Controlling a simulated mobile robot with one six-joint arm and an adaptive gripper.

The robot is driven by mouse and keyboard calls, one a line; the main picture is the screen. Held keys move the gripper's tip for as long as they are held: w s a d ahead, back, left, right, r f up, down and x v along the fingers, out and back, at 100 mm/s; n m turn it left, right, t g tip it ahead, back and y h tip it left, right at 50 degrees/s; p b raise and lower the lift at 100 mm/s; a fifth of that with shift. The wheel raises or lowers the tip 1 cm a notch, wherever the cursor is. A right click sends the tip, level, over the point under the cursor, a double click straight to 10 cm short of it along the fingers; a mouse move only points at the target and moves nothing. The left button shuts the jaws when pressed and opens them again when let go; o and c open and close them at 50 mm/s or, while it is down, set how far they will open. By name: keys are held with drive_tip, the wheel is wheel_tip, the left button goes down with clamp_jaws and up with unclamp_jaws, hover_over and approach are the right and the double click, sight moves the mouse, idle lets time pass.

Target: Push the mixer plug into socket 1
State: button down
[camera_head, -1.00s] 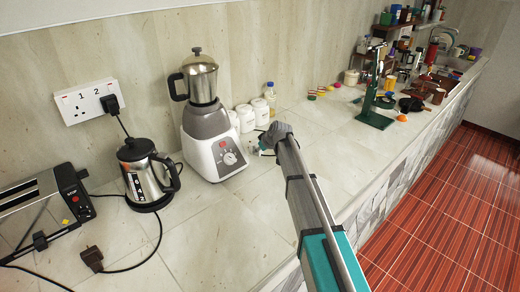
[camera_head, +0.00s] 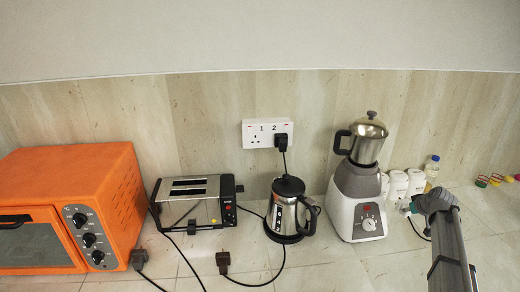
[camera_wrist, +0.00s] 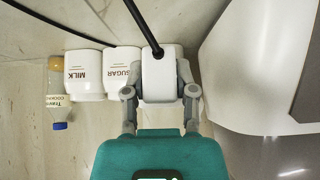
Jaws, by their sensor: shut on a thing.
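My gripper (camera_wrist: 160,95) is shut on a white plug (camera_wrist: 160,72) with a black cable in the wrist view. In the head view my gripper (camera_head: 408,206) is above the counter just right of the mixer (camera_head: 353,210), which has a white-grey base and steel jar. The double socket plate (camera_head: 267,133) is on the wall, left of the mixer. Its socket 1 (camera_head: 257,141), on the left, is empty. A black plug (camera_head: 281,141) sits in socket 2. In the head view the held plug is too small to make out clearly.
A steel kettle (camera_head: 290,212) stands below the socket plate. A toaster (camera_head: 195,202) and an orange oven (camera_head: 72,212) are further left. White jars (camera_head: 397,184) and an oil bottle (camera_head: 431,170) stand behind my gripper.

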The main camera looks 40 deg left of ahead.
wheel_tip(320, 180, up, 16)
drive_tip(key=p, duration=1.5)
drive_tip(key=shift+r, duration=0.15)
